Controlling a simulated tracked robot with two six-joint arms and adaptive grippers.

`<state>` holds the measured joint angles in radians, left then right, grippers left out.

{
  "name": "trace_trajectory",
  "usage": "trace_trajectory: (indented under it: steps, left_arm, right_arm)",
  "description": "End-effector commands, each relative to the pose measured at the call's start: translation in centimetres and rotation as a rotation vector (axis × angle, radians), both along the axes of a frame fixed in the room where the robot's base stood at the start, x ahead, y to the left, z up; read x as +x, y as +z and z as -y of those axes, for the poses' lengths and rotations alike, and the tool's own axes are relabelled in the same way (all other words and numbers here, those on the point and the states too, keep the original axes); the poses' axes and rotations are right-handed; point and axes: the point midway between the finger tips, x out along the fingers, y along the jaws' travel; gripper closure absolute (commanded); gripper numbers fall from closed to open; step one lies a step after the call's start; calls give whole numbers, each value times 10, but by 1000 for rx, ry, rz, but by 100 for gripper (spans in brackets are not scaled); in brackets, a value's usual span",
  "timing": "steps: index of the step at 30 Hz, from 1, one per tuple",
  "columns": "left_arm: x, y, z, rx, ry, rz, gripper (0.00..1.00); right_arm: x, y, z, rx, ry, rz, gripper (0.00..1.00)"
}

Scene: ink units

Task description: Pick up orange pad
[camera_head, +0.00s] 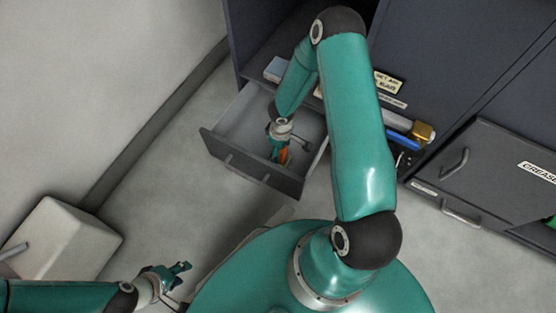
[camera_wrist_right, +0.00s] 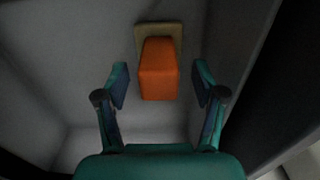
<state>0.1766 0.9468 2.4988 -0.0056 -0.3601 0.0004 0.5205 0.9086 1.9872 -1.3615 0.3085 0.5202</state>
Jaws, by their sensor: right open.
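The orange pad (camera_wrist_right: 158,72) is a small orange block with a tan backing plate (camera_wrist_right: 174,31) at its far end, lying in the open drawer. In the head view a bit of its orange (camera_head: 284,156) shows beside my right gripper (camera_head: 279,157), which reaches down into the drawer. In the wrist view my right gripper (camera_wrist_right: 160,86) is open, with one finger on each side of the pad and a gap on both sides. My left gripper (camera_head: 182,278) is low at the left over the floor, away from the drawer; its fingers look apart and hold nothing.
The open drawer (camera_head: 226,158) has grey walls close around my right gripper. Above it is a dark cabinet with a blue-grey box (camera_head: 275,69), a blue cylinder (camera_head: 402,141) and a brass-coloured part (camera_head: 422,132). A closed grease drawer (camera_head: 480,165) is at right. A pale block (camera_head: 62,240) stands at left.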

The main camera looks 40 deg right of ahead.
Motion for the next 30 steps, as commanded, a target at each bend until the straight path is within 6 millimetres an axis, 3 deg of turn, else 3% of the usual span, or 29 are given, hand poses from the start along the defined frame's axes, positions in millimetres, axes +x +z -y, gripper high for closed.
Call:
trace_trajectory:
  steps: [4,16,30]
  left_arm:
    - [0,1,0,0,0,0,60]
    - [0,1,0,0,0,0,60]
    - [0,4,0,0,0,0,60]
  right_arm:
    - [0,1,0,0,0,0,33]
    - [0,1,0,0,0,0,100]
    - [0,6,1,-1,-1,0,100]
